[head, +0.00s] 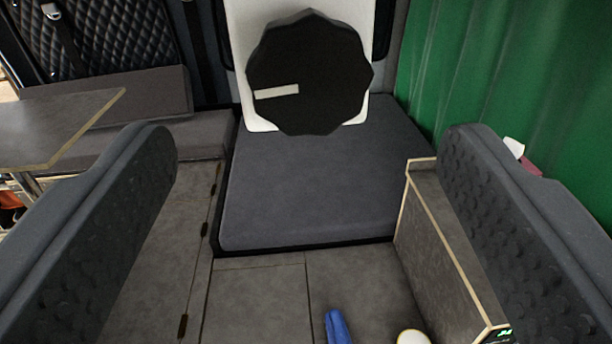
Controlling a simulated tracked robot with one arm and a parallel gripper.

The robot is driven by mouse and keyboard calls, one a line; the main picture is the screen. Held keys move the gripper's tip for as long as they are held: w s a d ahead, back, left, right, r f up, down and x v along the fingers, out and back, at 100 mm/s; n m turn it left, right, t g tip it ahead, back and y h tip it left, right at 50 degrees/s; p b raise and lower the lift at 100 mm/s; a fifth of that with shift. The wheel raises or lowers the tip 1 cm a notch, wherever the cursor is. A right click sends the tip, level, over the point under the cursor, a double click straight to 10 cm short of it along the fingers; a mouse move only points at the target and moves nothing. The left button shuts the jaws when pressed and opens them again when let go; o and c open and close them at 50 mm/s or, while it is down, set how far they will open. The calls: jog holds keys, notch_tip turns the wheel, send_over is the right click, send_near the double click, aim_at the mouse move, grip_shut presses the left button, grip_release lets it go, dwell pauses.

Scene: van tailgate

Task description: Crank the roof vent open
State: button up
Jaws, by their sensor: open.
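A black knob (310,65) with a scalloped, many-sided rim stands out in front of a white plate (243,25) at the top middle of the view. A pale pointer mark (276,91) on its face runs from near the centre to the left edge, almost level. My gripper (308,142) is open, with its two dark, dimpled fingers wide apart at left and right. The knob is farther off, between and above the fingertips in the picture, and neither finger touches it. The vent lid itself cannot be made out.
A grey cushion (320,190) lies behind the knob. A table (60,120) and bench stand at left, a green curtain (510,70) hangs at right. A wood-edged cabinet (440,260) stands lower right. A blue object (337,327) and a white one (412,337) show at the bottom.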

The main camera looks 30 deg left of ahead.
jog(key=b+v, duration=0.1)
jog(key=v, duration=0.5)
jog(key=shift+s+d, duration=0.2)
jog(key=shift+s, duration=0.15)
jog(key=w+d+f+m+h+b, duration=0.1)
jog(key=w+d+f+h+b, duration=0.2)
jog(key=d, duration=0.5)
jog(key=w+d+f+m+h+b, duration=0.1)
jog(key=w+d+f+h+b, duration=0.15)
jog(key=d, duration=0.65)
jog(key=s+d+f+m+h+b, duration=0.1)
jog(key=s+d+f+b, duration=0.1)
jog(key=d+f, duration=0.5)
jog(key=s+d+f+m+g+h+b, duration=0.1)
jog(key=s+d+f, duration=0.3)
jog(key=d+f, duration=0.3)
notch_tip(320, 180, down, 5)
jog(key=shift+s+f+m+b, duration=0.25)
jog(key=shift+s+m+b, duration=0.05)
jog(key=shift+m+b, duration=0.1)
jog(key=shift+s+r+h, duration=0.1)
jog(key=shift+r+h, duration=0.05)
jog(key=shift+h, duration=0.1)
